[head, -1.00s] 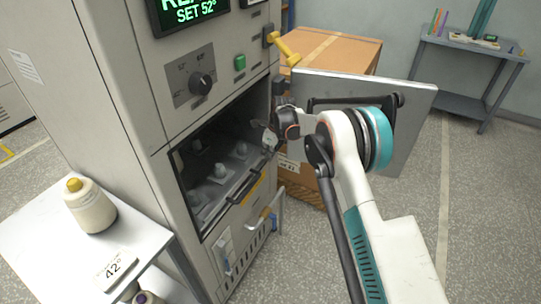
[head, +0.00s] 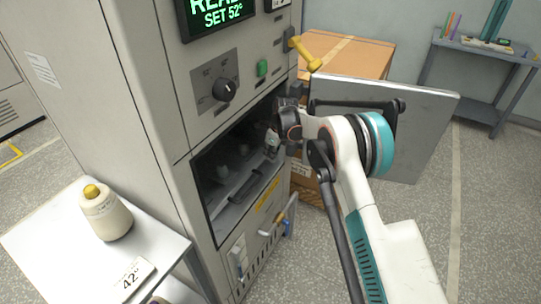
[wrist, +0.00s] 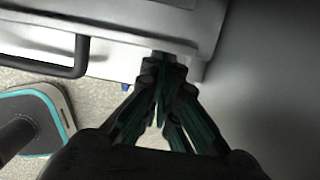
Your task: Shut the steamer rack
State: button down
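The steamer (head: 205,145) is the tall beige cabinet with an open front. Its rack (head: 222,207) sits inside the dark opening, with several pale bobbins (head: 241,150) on it in shadow. A black bar handle (head: 246,186) runs along the rack's front; a black handle also shows at left in the wrist view (wrist: 50,68). My gripper (head: 270,146) is at the right side of the opening, near the rack's front. Its fingers (wrist: 166,75) come together in the wrist view and look shut, with nothing seen between them. I cannot tell whether the tips touch the rack.
The grey door (head: 425,125) stands open on the right, behind my arm. A cardboard box (head: 345,52) is behind it. A white side table (head: 45,235) with a yellow-topped cone (head: 105,215) and a 42° card (head: 133,278) stands at left. Floor is clear at right.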

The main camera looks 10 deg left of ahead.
jog(key=v, duration=1.2)
